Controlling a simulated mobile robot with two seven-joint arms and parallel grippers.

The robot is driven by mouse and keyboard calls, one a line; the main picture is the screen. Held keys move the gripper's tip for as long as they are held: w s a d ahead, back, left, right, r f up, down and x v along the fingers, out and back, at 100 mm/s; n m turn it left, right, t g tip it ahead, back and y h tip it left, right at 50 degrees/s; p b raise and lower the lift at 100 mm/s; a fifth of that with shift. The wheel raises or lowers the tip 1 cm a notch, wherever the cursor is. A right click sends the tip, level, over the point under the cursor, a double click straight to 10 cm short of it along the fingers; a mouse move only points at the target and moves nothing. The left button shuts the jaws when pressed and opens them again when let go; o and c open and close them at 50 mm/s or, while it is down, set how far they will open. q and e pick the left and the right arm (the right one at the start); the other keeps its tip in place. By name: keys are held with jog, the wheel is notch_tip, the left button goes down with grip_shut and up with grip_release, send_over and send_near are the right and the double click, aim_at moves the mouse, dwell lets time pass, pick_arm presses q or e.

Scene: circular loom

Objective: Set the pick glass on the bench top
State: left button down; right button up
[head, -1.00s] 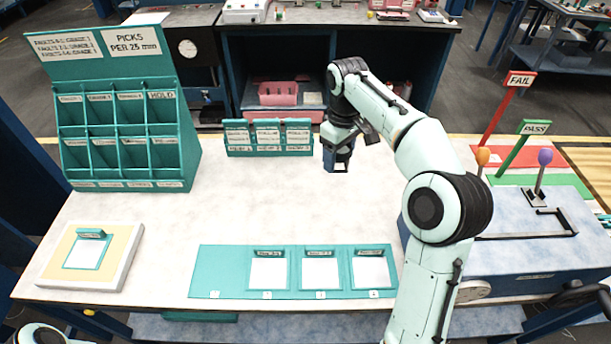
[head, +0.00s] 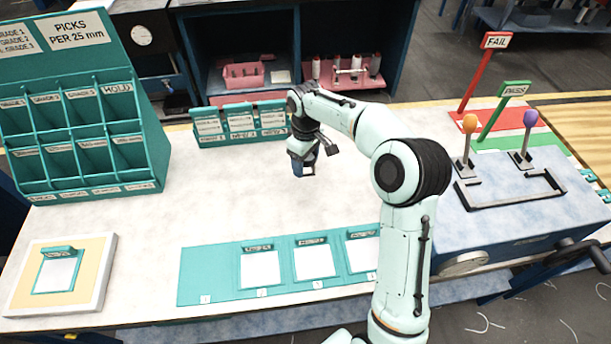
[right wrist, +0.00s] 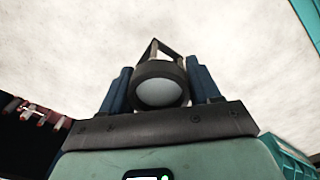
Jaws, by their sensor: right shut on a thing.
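My right gripper (head: 303,166) is shut on the pick glass, over the back middle of the pale bench top (head: 240,195). In the right wrist view, the pick glass (right wrist: 160,86) shows a round dark rim with a pale lens, between the two blue fingers of the right gripper (right wrist: 160,92). A thin dark frame of it extends beyond the lens against the bench surface. In the head view it is small and partly covered by the gripper. I cannot tell whether it touches the bench. My left gripper is not in view.
A teal card holder (head: 240,125) stands just behind the gripper. A teal pigeonhole rack (head: 80,110) is at the left, a framed pad (head: 60,275) at front left. A teal panel (head: 210,275) with white cards lies in front. A blue lever box (head: 530,215) is at right. The middle is clear.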

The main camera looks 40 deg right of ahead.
aim_at(306, 183)
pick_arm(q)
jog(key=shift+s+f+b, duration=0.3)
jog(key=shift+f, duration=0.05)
pick_arm(e)
jog(key=shift+f, duration=3)
jog(key=shift+f, duration=0.1)
jog(key=o, duration=1.1)
notch_tip(306, 183, up, 12)
jog(key=shift+r+p, duration=0.1)
jog(key=shift+p, duration=0.7)
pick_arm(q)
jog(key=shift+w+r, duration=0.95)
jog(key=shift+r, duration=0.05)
